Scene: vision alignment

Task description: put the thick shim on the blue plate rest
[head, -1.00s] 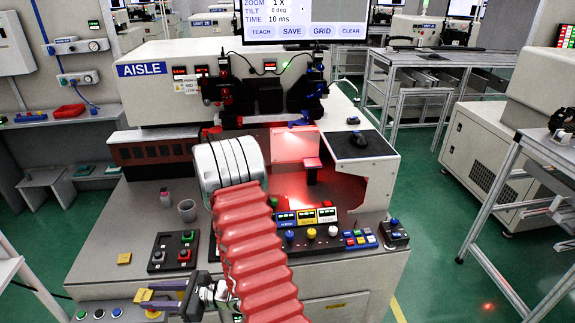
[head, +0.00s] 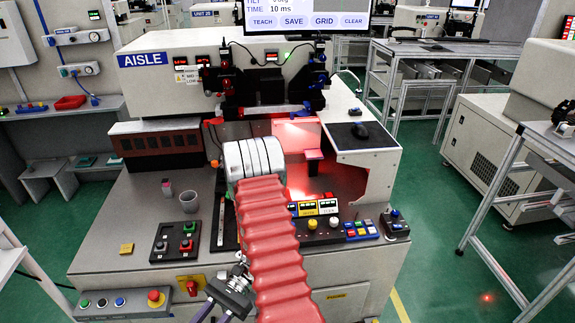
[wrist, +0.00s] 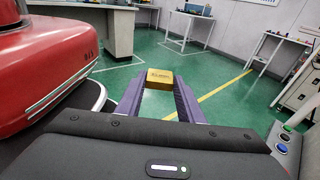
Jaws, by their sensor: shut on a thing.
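My gripper (wrist: 159,104) has purple fingers shut on a gold block with dark lettering, the thick shim (wrist: 159,79), at the fingertips in the wrist view. In the head view my gripper (head: 207,308) is low, in front of the bench, with its fingers pointing down and left; the shim is not visible there. A blue part (head: 306,108) sits under the right-hand camera unit of the machine; I cannot tell whether it is the blue plate rest. My red arm covers part of the bench middle.
A small yellow block (head: 126,249) lies on the bench's left. A grey cup (head: 189,203) and a black button box (head: 174,242) stand nearby. A control panel with a red knob (head: 154,296) is on the front edge. A mouse pad (head: 361,135) lies at right.

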